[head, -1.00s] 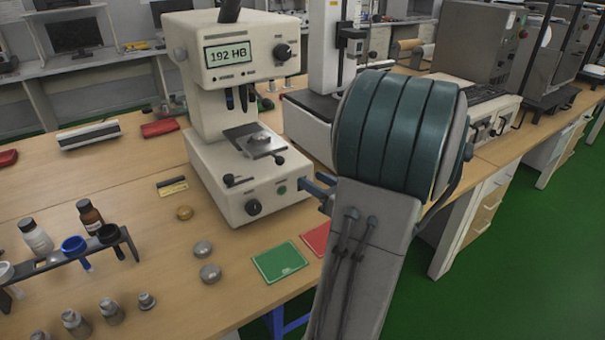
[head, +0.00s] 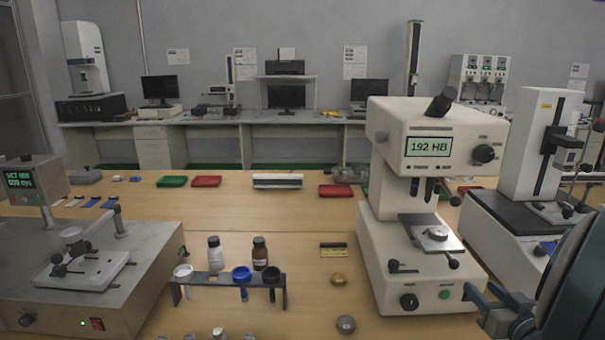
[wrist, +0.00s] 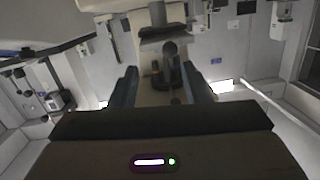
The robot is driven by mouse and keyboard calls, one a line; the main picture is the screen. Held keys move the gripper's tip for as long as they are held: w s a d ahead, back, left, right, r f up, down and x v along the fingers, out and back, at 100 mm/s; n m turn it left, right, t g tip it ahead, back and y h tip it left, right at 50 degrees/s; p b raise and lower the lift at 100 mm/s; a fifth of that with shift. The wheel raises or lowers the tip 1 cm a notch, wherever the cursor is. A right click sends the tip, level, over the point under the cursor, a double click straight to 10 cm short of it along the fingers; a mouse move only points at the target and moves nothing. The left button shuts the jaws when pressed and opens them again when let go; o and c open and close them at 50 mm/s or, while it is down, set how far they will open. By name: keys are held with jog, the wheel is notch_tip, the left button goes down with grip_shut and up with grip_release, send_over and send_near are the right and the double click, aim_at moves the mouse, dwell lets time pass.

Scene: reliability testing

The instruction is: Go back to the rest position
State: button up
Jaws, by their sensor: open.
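My gripper (head: 480,300) is at the lower right of the head view, beside the right side of the cream hardness tester's base (head: 425,262); whether it touches is unclear. My arm hides part of it. In the wrist view, my gripper's two dark fingers (wrist: 163,78) stand apart with a clear gap and hold nothing. Beyond the gap is a dark upright part on a pale machine. The tester's display reads 192 HB, and a small round metal piece (head: 437,232) lies on its stage.
Round metal pieces (head: 346,323) lie by the tester. A second machine (head: 530,150) stands at the right, and a grey machine (head: 90,265) at the left. The table's middle (head: 270,215) is clear.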

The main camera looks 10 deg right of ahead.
jog(key=w+a+r+m+g+h+p, duration=0.1)
jog(key=w+a+r+g+h+p, duration=0.25)
jog(key=a+g, duration=0.45)
jog(key=s+a+n+g+y+p, duration=0.1)
jog(key=s+a+g+y, duration=0.1)
jog(key=s+a, duration=0.5)
jog(key=s+a+n+g+y+p, duration=0.1)
jog(key=s+a+g+y+p, duration=0.1)
jog(key=s+a, duration=0.5)
jog(key=a+g, duration=0.1)
jog(key=a, duration=0.5)
jog(key=shift+s+a+r+g, duration=0.2)
jog(key=shift+s+g, duration=0.05)
jog(key=shift+g, duration=0.15)
